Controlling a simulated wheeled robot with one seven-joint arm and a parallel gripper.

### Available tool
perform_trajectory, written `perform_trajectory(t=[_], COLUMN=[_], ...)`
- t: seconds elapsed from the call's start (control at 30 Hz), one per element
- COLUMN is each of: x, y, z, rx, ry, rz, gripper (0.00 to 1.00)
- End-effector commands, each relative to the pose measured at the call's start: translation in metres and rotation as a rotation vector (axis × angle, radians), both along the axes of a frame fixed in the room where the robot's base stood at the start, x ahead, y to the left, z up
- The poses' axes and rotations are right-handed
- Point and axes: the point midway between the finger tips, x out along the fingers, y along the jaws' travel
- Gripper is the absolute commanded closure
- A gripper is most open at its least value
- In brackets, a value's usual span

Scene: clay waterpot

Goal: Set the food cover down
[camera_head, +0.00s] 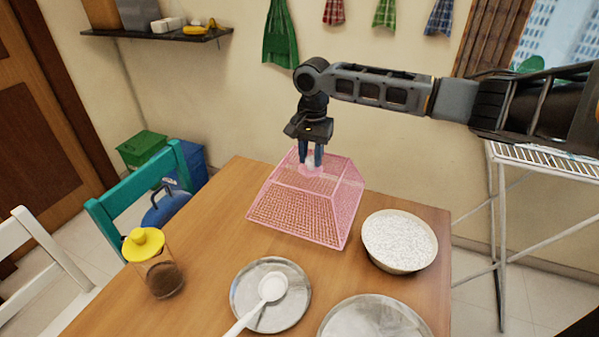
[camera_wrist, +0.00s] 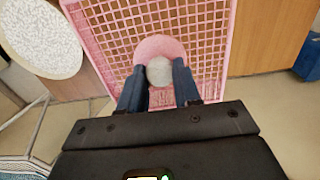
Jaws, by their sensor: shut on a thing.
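The pink mesh food cover (camera_head: 300,212) is over the wooden table, toward its far edge. I cannot tell whether its lower rim touches the table or hangs slightly above it. My gripper (camera_head: 311,163) points down at the top of the cover and is shut on its knob. In the wrist view, the two fingers of my gripper (camera_wrist: 159,84) are on either side of the pale round knob (camera_wrist: 159,70), which has a pink collar around it. The mesh of the cover (camera_wrist: 215,30) spreads out beyond the fingers. The far lower edge is partly hidden.
A bowl of white grains (camera_head: 400,240) stands close to the cover's right. A metal plate (camera_head: 242,290) with a white ladle (camera_head: 271,288) and another plate (camera_head: 375,318) are in front. A yellow-lidded jar (camera_head: 160,275) stands at left. Bare table (camera_head: 215,240) lies left of the cover.

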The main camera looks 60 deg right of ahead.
Motion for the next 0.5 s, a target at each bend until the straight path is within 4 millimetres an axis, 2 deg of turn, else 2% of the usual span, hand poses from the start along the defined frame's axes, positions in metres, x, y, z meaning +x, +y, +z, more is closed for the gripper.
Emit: perform_trajectory(t=[0.1,0.2,0.37,0.5], x=[0.014,0.02,0.021,0.02], y=[0.01,0.013,0.015,0.015], z=[-0.009,-0.014,-0.022,-0.041], rx=[0.001,0.0,0.001,0.001], ry=[0.002,0.001,0.002,0.003], rz=[0.001,0.0,-0.001,-0.002], gripper=[1.0,1.0,1.0,1.0])
